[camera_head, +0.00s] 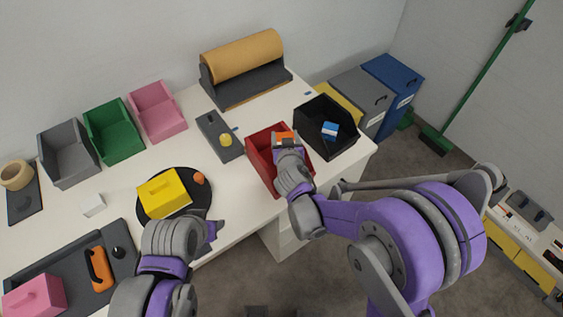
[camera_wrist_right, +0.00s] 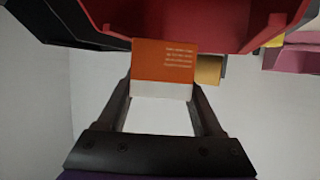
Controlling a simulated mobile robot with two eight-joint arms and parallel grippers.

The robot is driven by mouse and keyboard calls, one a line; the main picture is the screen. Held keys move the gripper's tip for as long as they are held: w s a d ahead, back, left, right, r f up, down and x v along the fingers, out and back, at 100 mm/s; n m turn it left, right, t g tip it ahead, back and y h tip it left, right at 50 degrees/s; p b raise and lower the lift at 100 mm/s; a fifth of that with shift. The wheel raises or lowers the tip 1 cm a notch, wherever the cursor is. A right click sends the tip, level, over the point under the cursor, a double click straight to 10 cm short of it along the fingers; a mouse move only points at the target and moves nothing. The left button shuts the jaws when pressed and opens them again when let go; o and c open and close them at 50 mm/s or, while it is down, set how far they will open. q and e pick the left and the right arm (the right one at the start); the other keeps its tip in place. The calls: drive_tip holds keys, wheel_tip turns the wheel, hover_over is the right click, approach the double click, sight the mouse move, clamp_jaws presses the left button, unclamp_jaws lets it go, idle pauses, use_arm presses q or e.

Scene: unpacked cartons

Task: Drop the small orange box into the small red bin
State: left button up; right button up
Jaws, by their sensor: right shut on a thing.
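The small orange box (camera_head: 283,138) shows at the tip of my right gripper (camera_head: 286,146) in the head view. In the right wrist view the orange box (camera_wrist_right: 164,62), with a white lower part, is between the two fingers of my right gripper (camera_wrist_right: 163,92), which is shut on it. The small red bin (camera_head: 262,160) is under and around the box and gripper in the head view; its wall (camera_wrist_right: 190,35) spans the top of the wrist view. I cannot tell how deep the box is. My left gripper (camera_head: 213,232) is over the table's front edge; its fingers are unclear.
A black bin (camera_head: 345,145) with a blue box (camera_head: 330,130) stands right of the red bin. A black round plate (camera_head: 205,210) carries a yellow box (camera_head: 163,195). Grey, green and pink bins line the back.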

wheel_tip(320, 180, down, 2)
drive_tip(key=shift+f+b, duration=0.2)
drive_tip(key=shift+b, duration=0.2)
drive_tip(key=shift+w, duration=0.1)
drive_tip(key=o, duration=1.4)
drive_tip(key=shift+c, duration=0.2)
drive_tip(key=shift+r, duration=0.1)
drive_tip(key=v, duration=1.1)
drive_tip(key=shift+w, duration=0.1)
